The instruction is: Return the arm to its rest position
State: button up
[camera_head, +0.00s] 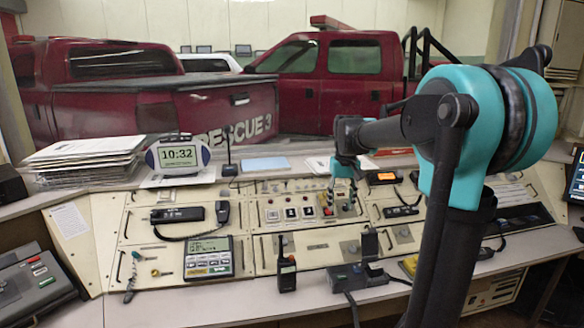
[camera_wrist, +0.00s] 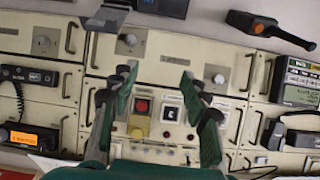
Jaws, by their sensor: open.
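My arm (camera_head: 385,130) reaches from the right side over the console panel in the head view. My gripper (camera_head: 342,198) points down over the middle of the console, near the red button (camera_head: 327,210). In the wrist view my gripper (camera_wrist: 158,82) is open, with its two green fingers apart and nothing between the tips. The red button also shows in the wrist view (camera_wrist: 141,106), with a black switch (camera_wrist: 171,112) beside it, both seen between the fingers. I cannot tell whether the fingertips touch the panel.
A handheld radio (camera_head: 287,265) stands upright at the console's front. A clock (camera_head: 180,153) and a paper stack (camera_head: 85,158) are at the back left. A keypad unit (camera_head: 208,258) sits left of centre. Red trucks (camera_head: 330,75) stand beyond. The space above the console is largely open.

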jog(key=s+d+f+t, duration=0.1)
jog(key=s+f, duration=0.9)
jog(key=s, duration=0.2)
jog(key=s+d+f+m+t, duration=0.1)
jog(key=s+d+f+t, duration=0.1)
jog(key=s+f, duration=0.7)
jog(key=s, duration=0.3)
jog(key=shift+s+d+f+m, duration=0.15)
jog(key=shift+s+f+m, duration=0.15)
jog(key=shift+s+f, duration=0.1)
jog(key=shift+o, duration=0.2)
jog(key=shift+w, duration=0.1)
dwell(1.2)
